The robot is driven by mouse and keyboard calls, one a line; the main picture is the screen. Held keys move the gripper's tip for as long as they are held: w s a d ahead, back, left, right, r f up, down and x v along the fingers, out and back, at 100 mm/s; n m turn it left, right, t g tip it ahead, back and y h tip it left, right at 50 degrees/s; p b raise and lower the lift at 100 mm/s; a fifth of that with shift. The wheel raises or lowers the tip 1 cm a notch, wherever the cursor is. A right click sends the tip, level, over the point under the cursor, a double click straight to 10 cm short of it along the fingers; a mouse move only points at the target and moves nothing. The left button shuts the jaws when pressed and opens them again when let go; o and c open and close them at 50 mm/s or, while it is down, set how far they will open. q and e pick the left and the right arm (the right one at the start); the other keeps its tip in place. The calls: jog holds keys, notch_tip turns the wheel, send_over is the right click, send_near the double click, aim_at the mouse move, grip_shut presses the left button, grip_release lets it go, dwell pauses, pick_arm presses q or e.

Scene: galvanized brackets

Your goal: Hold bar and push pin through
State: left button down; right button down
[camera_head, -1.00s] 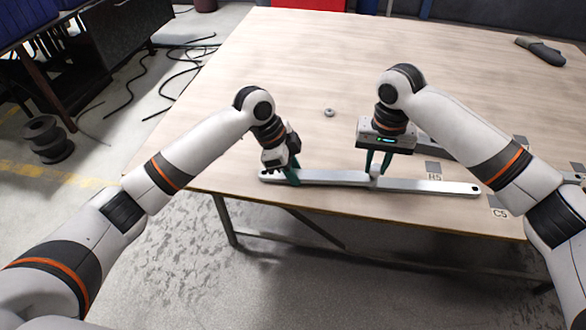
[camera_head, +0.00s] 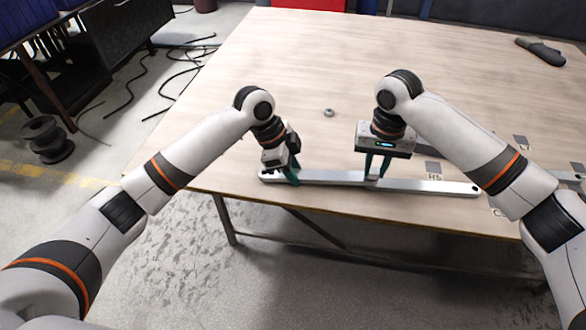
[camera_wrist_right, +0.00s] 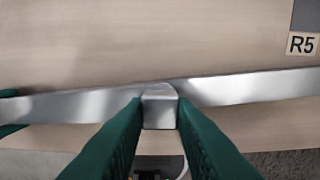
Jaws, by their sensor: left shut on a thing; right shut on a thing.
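A long flat galvanized bar (camera_head: 430,186) lies along the front edge of the wooden table and crosses the right wrist view (camera_wrist_right: 250,88). My left gripper (camera_head: 291,177) is shut on the bar near its left end. A green finger of it shows at the left edge of the right wrist view. My right gripper (camera_head: 374,172) is over the middle of the bar, shut on a square-headed metal pin (camera_wrist_right: 160,105). The pin's head shows between the green fingertips, in line with the bar. Its lower end and the hole are hidden, so I cannot tell how deep it sits.
A small metal ring (camera_head: 328,113) lies on the table behind the bar. A dark tool (camera_head: 540,50) lies at the far right. Grey pads with labels, one reading R5 (camera_wrist_right: 302,43), are to the right.

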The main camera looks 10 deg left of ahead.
dwell(0.3)
jog(key=c, duration=1.1)
grip_release()
jog(key=shift+c, duration=0.2)
jog(key=shift+r, duration=0.15)
jog(key=shift+r, duration=2.85)
pick_arm(q)
jog(key=c, duration=1)
grip_release()
jog(key=shift+r, duration=0.1)
